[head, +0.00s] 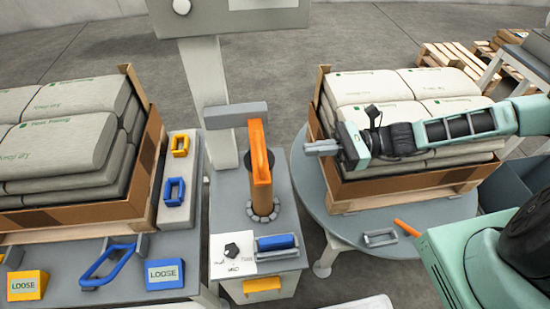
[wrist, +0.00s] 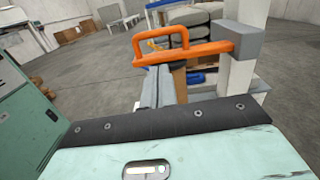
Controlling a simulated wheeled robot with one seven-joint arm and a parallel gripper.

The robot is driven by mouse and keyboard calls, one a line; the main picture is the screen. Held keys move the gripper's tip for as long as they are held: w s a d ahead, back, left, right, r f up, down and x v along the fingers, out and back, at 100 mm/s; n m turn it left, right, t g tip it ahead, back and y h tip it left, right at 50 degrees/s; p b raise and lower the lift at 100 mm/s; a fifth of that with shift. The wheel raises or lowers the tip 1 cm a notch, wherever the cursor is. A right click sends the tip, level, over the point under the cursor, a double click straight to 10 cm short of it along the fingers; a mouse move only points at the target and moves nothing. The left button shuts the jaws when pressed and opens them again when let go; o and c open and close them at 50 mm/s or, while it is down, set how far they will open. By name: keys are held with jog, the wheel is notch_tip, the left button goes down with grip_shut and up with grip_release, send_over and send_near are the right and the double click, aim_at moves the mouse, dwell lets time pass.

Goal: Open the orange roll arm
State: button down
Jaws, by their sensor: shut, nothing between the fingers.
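The orange roll arm (head: 260,165) runs out from a grey block (head: 236,115) on the light column, above a grey cabinet between two stacks of sacks. In the wrist view the orange roll arm (wrist: 205,51) reaches left from its grey block, with an upright loop handle (wrist: 165,38) at its free end. My gripper (head: 308,147) is shut and empty, to the right of the roll arm, in front of the right stack. In the head view a gap shows between them. In the wrist view my gripper (wrist: 160,72) points toward the roll arm, its tips just below it; contact cannot be told.
The right sack stack (head: 400,90) stands on a round turntable (head: 350,225), close under my arm. The left sack stack (head: 60,130) stands beyond blue and yellow handles.

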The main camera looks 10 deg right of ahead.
aim_at(273, 160)
jog(key=a, duration=0.3)
jog(key=a+p, duration=0.1)
jog(key=a, duration=0.5)
jog(key=shift+w+a+r, duration=0.2)
jog(key=shift+w+a, duration=0.15)
jog(key=shift+r+m+p, duration=0.15)
jog(key=shift+m+p, duration=0.15)
jog(key=shift+p, duration=0.15)
jog(key=shift+w+r+m+p, duration=0.15)
jog(key=shift+r+m+p, duration=0.25)
jog(key=shift+r+p, duration=0.35)
jog(key=shift+w+r+m+p, duration=0.15)
jog(key=shift+r+m+p, duration=0.35)
jog(key=shift+p, duration=0.4)
jog(key=w+r+m+p, duration=0.4)
jog(key=w+m, duration=0.4)
jog(key=w, duration=0.1)
jog(key=w+r+m+t+p, duration=0.1)
jog(key=w+r+m+p, duration=0.3)
jog(key=w+m, duration=0.4)
jog(key=shift+w+d+r, duration=0.35)
jog(key=shift+r, duration=0.3)
